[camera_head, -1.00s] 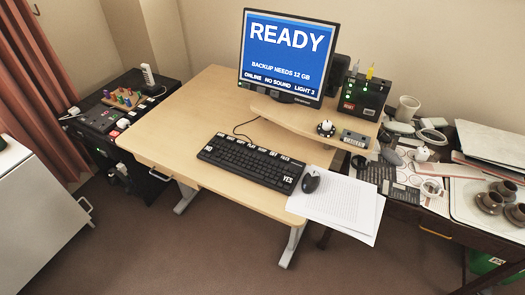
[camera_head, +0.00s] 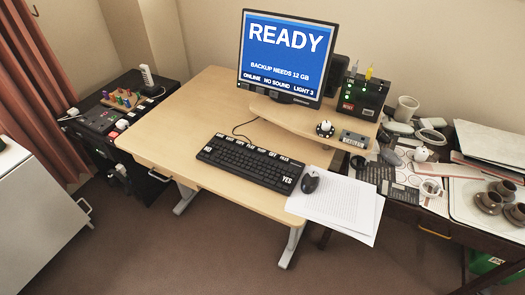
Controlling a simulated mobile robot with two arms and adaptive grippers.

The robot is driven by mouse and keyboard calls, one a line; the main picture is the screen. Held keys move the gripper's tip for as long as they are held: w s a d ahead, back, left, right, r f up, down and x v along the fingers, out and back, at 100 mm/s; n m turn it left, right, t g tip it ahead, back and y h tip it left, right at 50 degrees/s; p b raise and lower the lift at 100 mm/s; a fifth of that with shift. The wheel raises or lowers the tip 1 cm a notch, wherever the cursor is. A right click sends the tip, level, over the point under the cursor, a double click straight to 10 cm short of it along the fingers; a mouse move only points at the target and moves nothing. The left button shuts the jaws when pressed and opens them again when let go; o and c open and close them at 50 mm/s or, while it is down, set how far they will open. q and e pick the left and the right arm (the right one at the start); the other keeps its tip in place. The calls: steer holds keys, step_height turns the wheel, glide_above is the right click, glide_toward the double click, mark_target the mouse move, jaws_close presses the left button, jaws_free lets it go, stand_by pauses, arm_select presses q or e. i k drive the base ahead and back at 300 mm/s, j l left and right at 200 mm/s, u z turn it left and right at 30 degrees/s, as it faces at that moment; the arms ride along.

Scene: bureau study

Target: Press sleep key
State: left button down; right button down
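A black keyboard (camera_head: 248,163) lies on the light wooden desk (camera_head: 185,120), left of the mouse. Its top row carries several white-lettered keys, too small to read surely; I cannot tell which one is the sleep key. A key at its lower right reads "YES" and one at its left end seems to read "NO". The monitor (camera_head: 288,52) behind it shows "READY", "BACKUP NEEDS 12 GB", "ONLINE", "NO SOUND" and "LIGHT 3" on blue. Neither of my grippers is in the head view.
A black mouse (camera_head: 310,183) lies by white papers (camera_head: 338,205) at the desk's right front. A raised shelf (camera_head: 300,117) holds a dial and a small box. A black box (camera_head: 362,97) with lights stands behind. A cluttered table is at right. The desk's left part is clear.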

mark_target(260, 151)
steer(key=i+j+z, duration=0.6)
steer(key=j, duration=0.25)
steer(key=i+j+z, duration=0.2)
steer(key=j, duration=0.15)
steer(key=i+j+z, duration=0.2)
steer(key=j, duration=0.15)
steer(key=k, duration=0.05)
